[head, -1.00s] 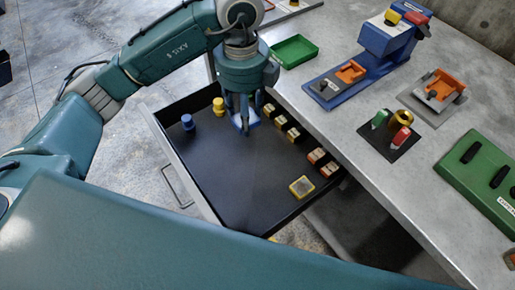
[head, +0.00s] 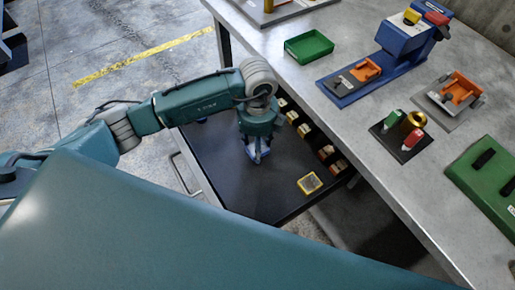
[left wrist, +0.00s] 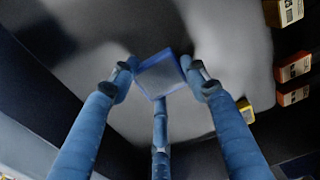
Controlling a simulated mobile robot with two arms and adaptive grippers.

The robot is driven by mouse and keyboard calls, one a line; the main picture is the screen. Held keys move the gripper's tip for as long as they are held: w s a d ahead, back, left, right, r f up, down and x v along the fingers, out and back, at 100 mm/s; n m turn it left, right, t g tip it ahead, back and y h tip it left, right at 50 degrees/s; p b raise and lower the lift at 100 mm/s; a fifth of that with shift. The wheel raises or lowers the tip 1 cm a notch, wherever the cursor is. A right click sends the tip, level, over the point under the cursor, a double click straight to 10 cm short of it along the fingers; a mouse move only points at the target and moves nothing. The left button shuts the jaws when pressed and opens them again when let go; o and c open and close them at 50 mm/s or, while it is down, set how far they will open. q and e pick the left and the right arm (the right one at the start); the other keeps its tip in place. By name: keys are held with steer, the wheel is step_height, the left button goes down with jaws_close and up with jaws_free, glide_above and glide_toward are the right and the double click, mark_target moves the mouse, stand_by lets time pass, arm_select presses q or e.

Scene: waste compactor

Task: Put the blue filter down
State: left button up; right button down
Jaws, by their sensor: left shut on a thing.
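The blue filter (left wrist: 160,75) is a square with a blue frame and a grey face. It sits between the blue fingertips of my left gripper (left wrist: 160,84) in the left wrist view. In the head view my left gripper (head: 257,156) points down inside the open dark drawer (head: 222,165), with the blue filter mostly covered by the fingers. I cannot tell whether the filter touches the drawer floor. My right gripper is not in view.
A yellow-framed filter (head: 310,183) lies in the drawer's near right part. Several small yellow and red boxes (head: 304,131) line the right side. The drawer floor around the gripper is bare. The workbench (head: 345,120) holds a green tray (head: 309,46) and fixtures.

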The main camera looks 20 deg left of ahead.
arm_select(q)
steer(key=shift+f, duration=1.4)
steer(key=shift+f, duration=0.15)
steer(key=o, duration=1.2)
step_height(320, 180, up, 12)
steer(key=b, duration=0.1)
steer(key=shift+r, duration=0.2)
